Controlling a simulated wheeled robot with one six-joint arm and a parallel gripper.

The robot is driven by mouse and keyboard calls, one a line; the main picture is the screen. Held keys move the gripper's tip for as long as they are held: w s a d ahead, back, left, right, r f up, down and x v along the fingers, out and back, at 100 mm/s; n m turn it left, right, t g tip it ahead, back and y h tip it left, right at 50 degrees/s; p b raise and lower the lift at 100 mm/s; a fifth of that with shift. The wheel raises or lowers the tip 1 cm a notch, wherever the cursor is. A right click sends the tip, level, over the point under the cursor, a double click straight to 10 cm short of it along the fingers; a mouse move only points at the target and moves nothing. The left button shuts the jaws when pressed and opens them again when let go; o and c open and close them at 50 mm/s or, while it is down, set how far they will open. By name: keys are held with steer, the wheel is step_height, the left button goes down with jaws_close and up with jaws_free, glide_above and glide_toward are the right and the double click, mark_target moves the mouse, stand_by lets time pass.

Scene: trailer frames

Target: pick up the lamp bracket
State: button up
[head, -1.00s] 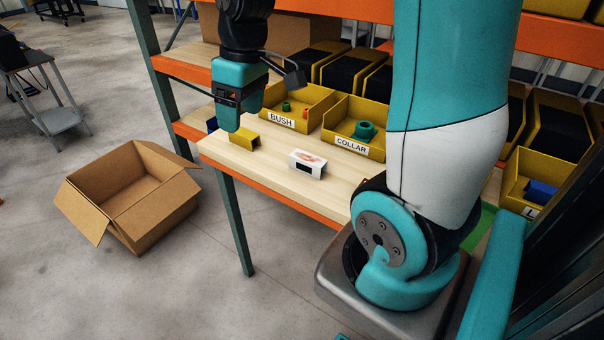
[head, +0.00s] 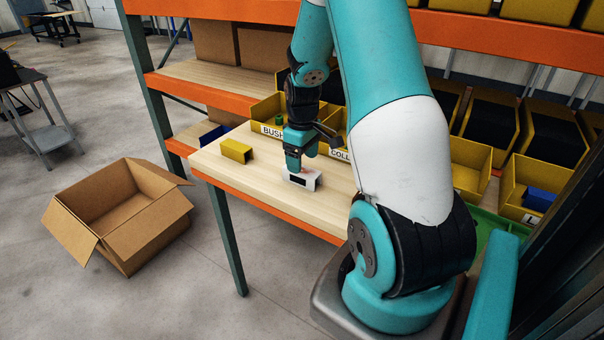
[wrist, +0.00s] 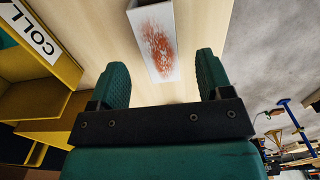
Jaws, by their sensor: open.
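A white, channel-like bracket (head: 314,181) with a dark opening and a reddish patch on top lies on the pale wooden shelf. A similar yellow bracket (head: 236,151) sits to its left. No label shows which is the lamp bracket. My gripper (head: 293,171) is at the white bracket, partly hiding it. In the wrist view my gripper (wrist: 162,70) is open, its fingers apart, and the white bracket (wrist: 154,38) lies between and beyond the fingertips. I cannot tell whether the fingers touch it.
Yellow bins labelled BUSH (head: 268,130) and COLLAR (head: 341,156) stand close behind the white bracket. An open cardboard box (head: 150,230) is on the floor at left. The shelf between the two brackets is clear.

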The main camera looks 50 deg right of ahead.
mark_target(302, 176)
step_height(302, 176, down, 6)
steer(key=shift+w+d+r+p, duration=0.1)
steer(key=shift+w+r+p, duration=0.05)
steer(key=shift+p, duration=0.3)
steer(key=shift+c, duration=0.2)
steer(key=c, duration=1)
